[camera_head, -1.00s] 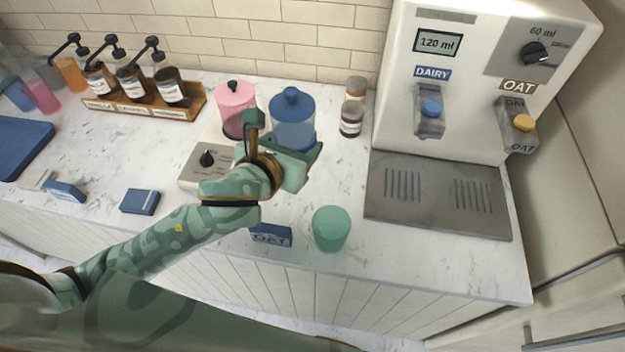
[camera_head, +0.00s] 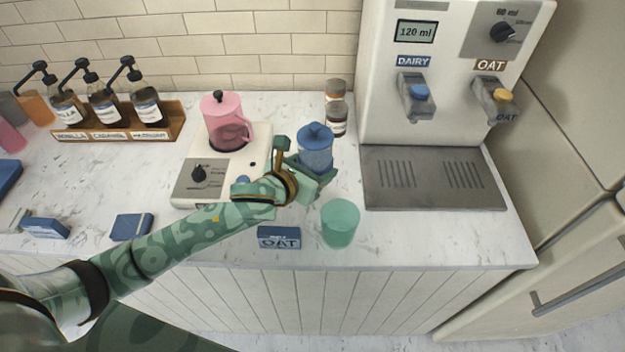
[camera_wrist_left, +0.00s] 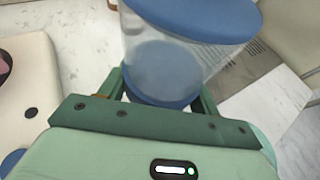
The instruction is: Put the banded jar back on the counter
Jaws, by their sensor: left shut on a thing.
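A clear jar with a blue lid and a blue band at its bottom (camera_head: 316,150), which I take to be the banded jar, is held upright by my left gripper (camera_head: 312,174). In the left wrist view, the jar (camera_wrist_left: 165,55) stands between the two fingers of the gripper (camera_wrist_left: 160,92), which is shut on it. The jar is to the right of the white appliance base and over the marble counter (camera_head: 280,108). The gripper hides the jar's lower part in the head view, so I cannot tell whether it touches the counter. My right gripper is not in view.
A pink jug (camera_head: 228,122) stands on the white base (camera_head: 205,182). Small brown jars (camera_head: 336,118) stand close behind the held jar. A green cup (camera_head: 341,224) and an OAT block (camera_head: 279,237) are in front. The milk dispenser (camera_head: 440,85) stands at right.

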